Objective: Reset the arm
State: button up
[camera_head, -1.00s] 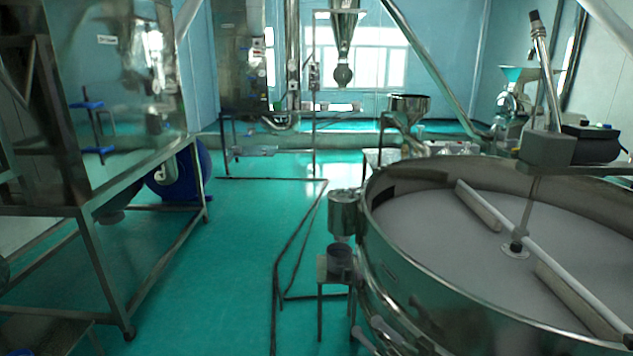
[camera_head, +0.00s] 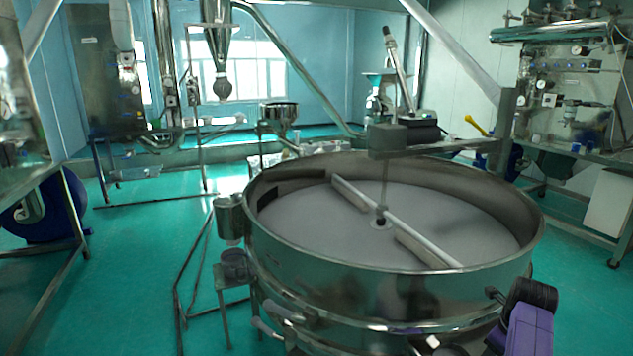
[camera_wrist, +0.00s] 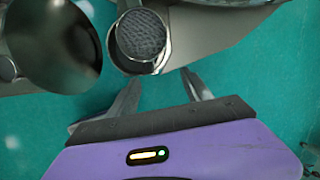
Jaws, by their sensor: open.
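My gripper (camera_wrist: 161,76) shows in the wrist view with its two grey fingers apart and nothing between them. Beyond the fingertips is a round metal cup (camera_wrist: 140,40) with a grey, textured inside. I cannot tell whether the fingers touch it. A purple and black part of my arm shows at the lower right of the head view, in front of the sieve. The large round vibrating sieve (camera_head: 385,292) stands in the middle, with a pale grey screen and a white bar across it.
A small steel pot (camera_head: 229,218) is at the sieve's left side, above a stand with a dark cup (camera_head: 237,264). A steel machine frame stands at the far left. A workbench (camera_head: 577,152) with equipment is at the right. Green floor (camera_head: 130,290) is open on the left.

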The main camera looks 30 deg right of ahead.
jog(key=w+d+r+n+t+h, duration=0.3)
jog(key=d+r+n+h, duration=0.35)
jog(key=n, duration=0.25)
jog(key=s+a+r+n+t+b, duration=0.15)
jog(key=a+n+t+b, duration=0.55)
jog(key=a+n, duration=1.85)
jog(key=s+a+t+y, duration=0.1)
jog(key=s+a+y, duration=0.2)
jog(key=s+a, duration=0.4)
jog(key=s+a+f+n+y, duration=0.1)
jog(key=s+a+y, duration=0.2)
jog(key=a, duration=1)
jog(key=s+a+n+t+y, duration=0.1)
jog(key=s+a+y, duration=0.2)
jog(key=s+a, duration=0.7)
jog(key=shift+s+a+f+t, duration=0.3)
jog(key=shift+s+a+f, duration=0.05)
jog(key=shift+a+f, duration=0.1)
jog(key=shift+c, duration=0.5)
